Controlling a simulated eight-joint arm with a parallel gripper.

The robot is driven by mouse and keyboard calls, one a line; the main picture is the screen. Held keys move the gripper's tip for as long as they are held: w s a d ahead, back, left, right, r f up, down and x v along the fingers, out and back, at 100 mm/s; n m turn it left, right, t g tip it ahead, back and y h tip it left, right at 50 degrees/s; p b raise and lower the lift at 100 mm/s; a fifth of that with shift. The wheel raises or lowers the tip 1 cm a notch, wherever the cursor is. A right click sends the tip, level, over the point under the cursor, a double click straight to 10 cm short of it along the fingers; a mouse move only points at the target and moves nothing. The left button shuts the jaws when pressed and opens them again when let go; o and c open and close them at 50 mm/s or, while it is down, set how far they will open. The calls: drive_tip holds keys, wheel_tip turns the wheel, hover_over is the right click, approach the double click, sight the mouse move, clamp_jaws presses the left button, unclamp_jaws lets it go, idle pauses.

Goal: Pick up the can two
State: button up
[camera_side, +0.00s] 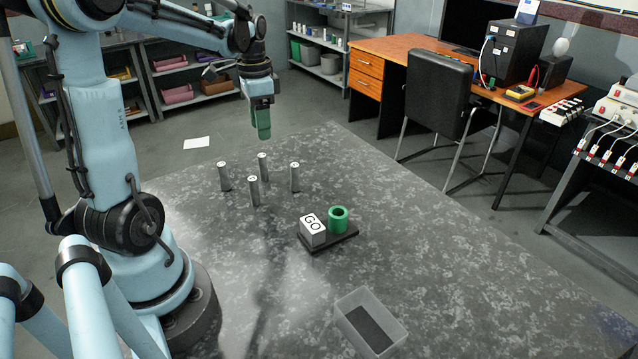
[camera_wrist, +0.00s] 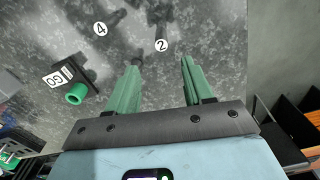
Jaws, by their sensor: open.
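Several slim grey cans stand upright on the speckled table in the side view, but their numbers are too small to read there. In the wrist view can two (camera_wrist: 162,46) shows its white round top marked 2, just beyond and between my fingertips. Can four (camera_wrist: 100,29) stands to its left. My gripper (camera_wrist: 162,62) has two green fingers spread apart with nothing between them. In the side view my gripper (camera_side: 262,137) hangs above the far part of the table, higher than the cans and apart from them.
A dark base (camera_side: 330,240) holds a white GO block (camera_side: 313,230) and a green ring-shaped holder (camera_side: 338,220). A translucent bin (camera_side: 398,335) stands at the table's near side. A black chair (camera_side: 437,95) and wooden desk (camera_side: 400,47) stand behind the table.

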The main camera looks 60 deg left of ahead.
sight(263, 155)
wheel_tip(263, 155, down, 6)
drive_tip(key=shift+f, duration=0.25)
drive_tip(key=shift+s+a+f, duration=0.1)
drive_tip(key=shift+a+f, duration=0.05)
drive_tip(key=shift+f, duration=2.5)
drive_tip(key=shift+c, duration=0.3)
clamp_jaws()
